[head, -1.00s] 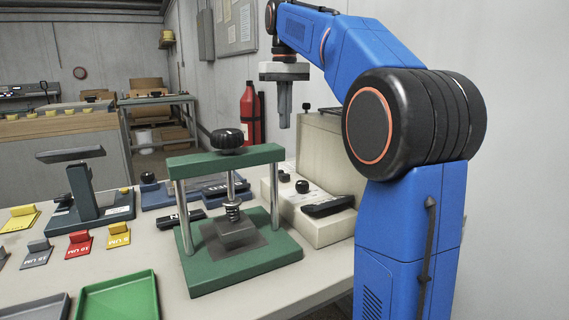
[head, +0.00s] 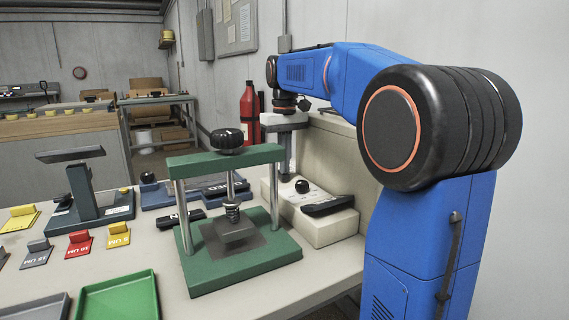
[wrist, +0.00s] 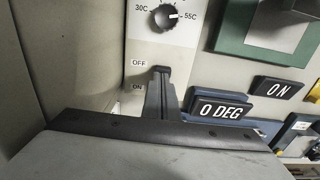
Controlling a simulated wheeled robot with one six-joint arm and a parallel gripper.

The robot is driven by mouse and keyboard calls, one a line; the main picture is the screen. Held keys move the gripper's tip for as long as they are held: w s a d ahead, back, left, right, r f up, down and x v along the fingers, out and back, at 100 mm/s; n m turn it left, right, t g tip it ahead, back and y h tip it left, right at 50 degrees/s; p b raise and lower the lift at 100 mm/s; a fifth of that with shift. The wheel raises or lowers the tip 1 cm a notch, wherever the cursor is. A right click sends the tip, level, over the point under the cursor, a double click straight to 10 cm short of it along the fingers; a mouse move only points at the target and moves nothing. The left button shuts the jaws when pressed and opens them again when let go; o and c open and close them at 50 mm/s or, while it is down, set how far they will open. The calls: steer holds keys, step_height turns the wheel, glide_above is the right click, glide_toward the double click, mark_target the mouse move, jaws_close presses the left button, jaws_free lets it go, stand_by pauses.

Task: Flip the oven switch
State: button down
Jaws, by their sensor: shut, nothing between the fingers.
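The cream oven (head: 325,233) stands at the right end of the table, behind the green press. In the wrist view its panel (wrist: 146,50) shows a black dial marked 30C to 55C, an OFF label (wrist: 139,63) and an ON label (wrist: 138,87). My gripper (head: 285,176) points straight down with its shut, empty fingers low over this panel. In the wrist view my fingertips (wrist: 160,71) lie just right of the OFF and ON labels. The switch cannot be made out and may be hidden by the fingers; contact cannot be told.
The green press (head: 235,270) stands close in front of the oven. The black 0 DEG plate (wrist: 220,110) is just right of my fingers in the wrist view. A red extinguisher (head: 250,115) is behind. A green tray (head: 120,298) lies at the front left.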

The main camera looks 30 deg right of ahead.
steer(key=shift+f, duration=0.1)
stand_by(0.3)
steer(key=shift+s+f+t, duration=0.25)
steer(key=shift+s+t, duration=0.05)
steer(key=shift+t, duration=0.2)
steer(key=shift+w, duration=0.1)
steer(key=shift+f, duration=0.1)
steer(key=shift+w, duration=0.8)
steer(key=shift+r, duration=0.2)
step_height(320, 180, up, 14)
steer(key=s, duration=0.1)
steer(key=shift+s, duration=0.25)
steer(key=shift+r, duration=0.1)
